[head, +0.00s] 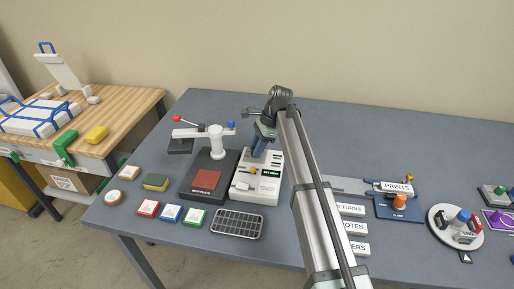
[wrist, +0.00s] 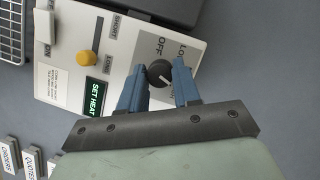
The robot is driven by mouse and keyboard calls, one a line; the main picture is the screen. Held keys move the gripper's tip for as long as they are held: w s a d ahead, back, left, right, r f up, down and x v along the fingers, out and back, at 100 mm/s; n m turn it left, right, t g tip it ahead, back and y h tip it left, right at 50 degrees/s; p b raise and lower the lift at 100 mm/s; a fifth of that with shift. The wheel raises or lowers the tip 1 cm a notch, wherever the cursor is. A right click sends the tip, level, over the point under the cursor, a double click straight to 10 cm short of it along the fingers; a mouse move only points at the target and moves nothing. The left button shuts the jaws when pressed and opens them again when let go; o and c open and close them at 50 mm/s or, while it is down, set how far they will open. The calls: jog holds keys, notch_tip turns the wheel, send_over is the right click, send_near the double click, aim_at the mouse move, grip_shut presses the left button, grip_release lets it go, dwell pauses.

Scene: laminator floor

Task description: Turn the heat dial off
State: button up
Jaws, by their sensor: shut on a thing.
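The heat dial (wrist: 160,72) is a round black knob on the white control unit (wrist: 63,55). The unit (head: 258,192) also shows in the head view, in the middle of the table. "OFF" and "LO…" are printed beside the dial; its exact setting is too small to tell. My gripper (wrist: 158,78) is shut on the dial, with one blue finger on each side of it. In the head view my gripper (head: 262,146) is over the back part of the unit and the dial is hidden behind it. A dark display (wrist: 94,96) reads "SET HEAT".
A yellow slider knob (wrist: 86,58) in a slot marked "SHORT" and "LONG" is near the dial. The heat plate base (head: 193,194) with its lever press (head: 216,142) stands left of the unit. Coloured blocks lie at front left.

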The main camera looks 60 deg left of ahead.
jog(key=n, duration=0.2)
jog(key=n+h, duration=0.2)
jog(key=n, duration=0.1)
jog(key=shift+a+n, duration=0.25)
jog(key=shift+n, duration=0.05)
jog(key=shift+n+t+h, duration=0.3)
jog(key=shift+n+h, duration=0.7)
jog(key=shift+n, duration=1.2)
jog(key=o, duration=1)
jog(key=shift+r, duration=0.1)
jog(key=shift+w+a+r, duration=0.25)
jog(key=shift+a+r, duration=0.05)
jog(key=shift+r, duration=0.2)
jog(key=w+a, duration=0.2)
jog(key=w, duration=0.1)
jog(key=w+a, duration=0.2)
jog(key=w, duration=0.1)
jog(key=w+a, duration=0.2)
jog(key=w, duration=0.1)
jog(key=shift+w+a+f, duration=0.1)
jog(key=shift+w+a, duration=0.1)
jog(key=shift+w, duration=0.15)
